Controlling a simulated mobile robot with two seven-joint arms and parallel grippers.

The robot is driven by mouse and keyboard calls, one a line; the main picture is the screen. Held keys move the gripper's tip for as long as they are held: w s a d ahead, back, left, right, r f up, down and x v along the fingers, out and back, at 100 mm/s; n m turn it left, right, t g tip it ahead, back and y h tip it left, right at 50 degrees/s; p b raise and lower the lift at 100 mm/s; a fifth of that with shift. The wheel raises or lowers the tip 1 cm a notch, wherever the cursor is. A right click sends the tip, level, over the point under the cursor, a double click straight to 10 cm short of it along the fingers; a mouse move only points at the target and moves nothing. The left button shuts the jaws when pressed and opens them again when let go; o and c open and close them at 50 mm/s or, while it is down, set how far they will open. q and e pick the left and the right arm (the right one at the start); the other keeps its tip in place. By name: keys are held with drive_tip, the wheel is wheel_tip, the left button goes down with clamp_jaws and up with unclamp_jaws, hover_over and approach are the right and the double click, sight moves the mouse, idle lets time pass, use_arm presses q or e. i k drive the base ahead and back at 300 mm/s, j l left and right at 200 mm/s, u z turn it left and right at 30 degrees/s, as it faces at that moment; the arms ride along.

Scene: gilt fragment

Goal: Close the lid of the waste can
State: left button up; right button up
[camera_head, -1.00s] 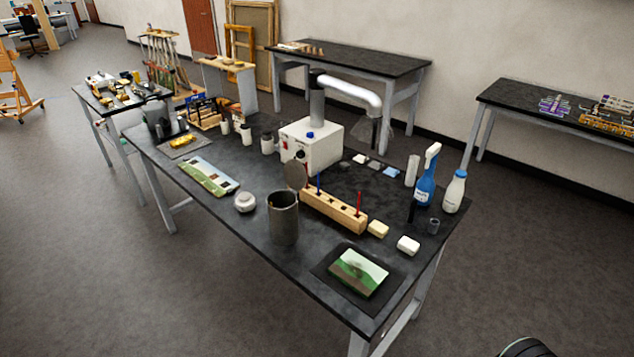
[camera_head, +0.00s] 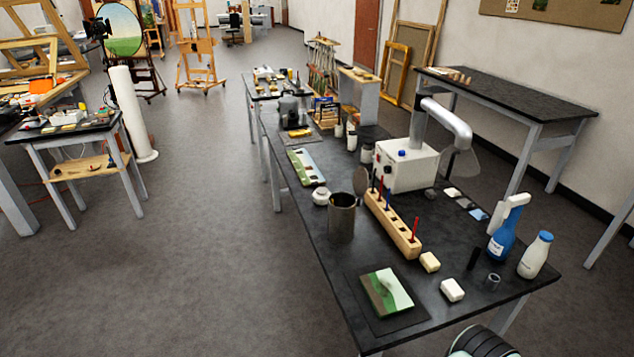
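The waste can (camera_head: 341,219) is a grey metal cylinder standing upright on the long black-topped table (camera_head: 310,226). Its round lid (camera_head: 361,181) stands up at the back right of the rim, so the can is open at the top. The inside of the can is mostly hidden by its wall. Neither of my grippers is in view.
A wooden block with colored sticks (camera_head: 392,222) stands close to the can's right. A small white jar (camera_head: 321,196) is at its left. A painted panel (camera_head: 387,292) lies in front. A white box with a pipe (camera_head: 406,167) stands behind. Open floor (camera_head: 190,260) lies left.

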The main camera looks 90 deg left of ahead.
sight(362, 177)
drive_tip(key=i+u, duration=0.15)
drive_tip(key=u, duration=0.25)
drive_tip(key=i+u, duration=0.15)
drive_tip(key=u, duration=0.2)
drive_tip(key=i+l+u, duration=0.15)
drive_tip(key=u, duration=0.25)
drive_tip(key=i+l+u, duration=0.15)
drive_tip(key=u, duration=0.2)
drive_tip(key=i+l+u, duration=0.1)
drive_tip(key=u, duration=0.35)
drive_tip(key=i+l+u, duration=0.2)
drive_tip(key=u, duration=0.25)
drive_tip(key=i+l+u, duration=0.1)
drive_tip(key=l+u, duration=0.15)
drive_tip(key=u, duration=0.25)
drive_tip(key=i+l+u, duration=0.15)
drive_tip(key=u, duration=0.15)
drive_tip(key=i+l+u, duration=0.1)
drive_tip(key=l+u, duration=0.5)
drive_tip(key=i+l+u, duration=0.15)
drive_tip(key=u, duration=0.35)
